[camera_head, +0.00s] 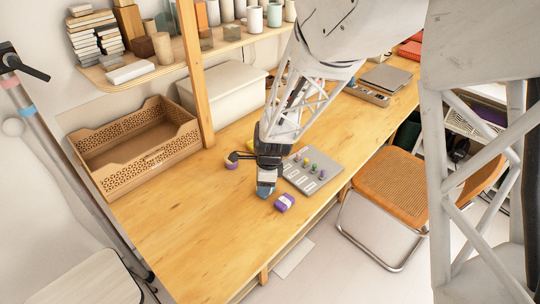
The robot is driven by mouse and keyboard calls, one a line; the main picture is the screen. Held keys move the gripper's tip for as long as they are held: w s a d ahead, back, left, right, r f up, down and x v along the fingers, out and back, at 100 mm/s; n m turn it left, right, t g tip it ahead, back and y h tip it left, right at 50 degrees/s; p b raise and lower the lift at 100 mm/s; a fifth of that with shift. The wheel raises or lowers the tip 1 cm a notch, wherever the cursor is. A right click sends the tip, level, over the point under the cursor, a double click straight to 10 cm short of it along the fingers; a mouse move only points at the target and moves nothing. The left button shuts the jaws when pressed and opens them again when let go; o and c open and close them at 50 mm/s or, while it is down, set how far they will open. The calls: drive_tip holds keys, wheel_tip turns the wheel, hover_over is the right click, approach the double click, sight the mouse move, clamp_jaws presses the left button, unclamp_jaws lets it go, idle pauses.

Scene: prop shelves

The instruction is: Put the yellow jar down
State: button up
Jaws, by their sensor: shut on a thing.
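My gripper (266,186) points down over the wooden table, in front of the grey board. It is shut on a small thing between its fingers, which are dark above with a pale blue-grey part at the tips. The held thing is too small and too covered to identify. A patch of yellow (250,143) shows behind my gripper. I cannot tell whether it is the yellow jar or something else. I cannot tell whether the fingertips are touching the table (185,225) or just above it.
A purple-and-white block (284,202) lies just right of my gripper. A small dark purple thing (232,161) is to its left. A grey board with coloured pegs (312,171) lies to the right. A brown crate (135,137) and white box (222,95) stand behind. The table's near left is clear.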

drive_tip(key=shift+m, duration=0.6)
drive_tip(key=w+d, duration=0.1)
drive_tip(key=w, duration=0.2)
drive_tip(key=w+d, duration=0.1)
drive_tip(key=w, duration=0.2)
drive_tip(key=w+d, duration=0.2)
drive_tip(key=w, duration=0.1)
drive_tip(key=shift+w+r, duration=0.3)
drive_tip(key=w+a, duration=0.1)
drive_tip(key=w, duration=0.4)
drive_tip(key=w+a+f, duration=0.1)
drive_tip(key=w, duration=0.4)
drive_tip(key=w+a, duration=0.1)
drive_tip(key=w, duration=0.4)
drive_tip(key=shift+w+a+f, duration=0.2)
drive_tip(key=shift+w+f, duration=0.05)
drive_tip(key=shift+w, duration=0.1)
drive_tip(key=shift+f, duration=1.75)
drive_tip(key=shift+f, duration=0.15)
drive_tip(key=o, duration=0.7)
drive_tip(key=shift+c, duration=0.2)
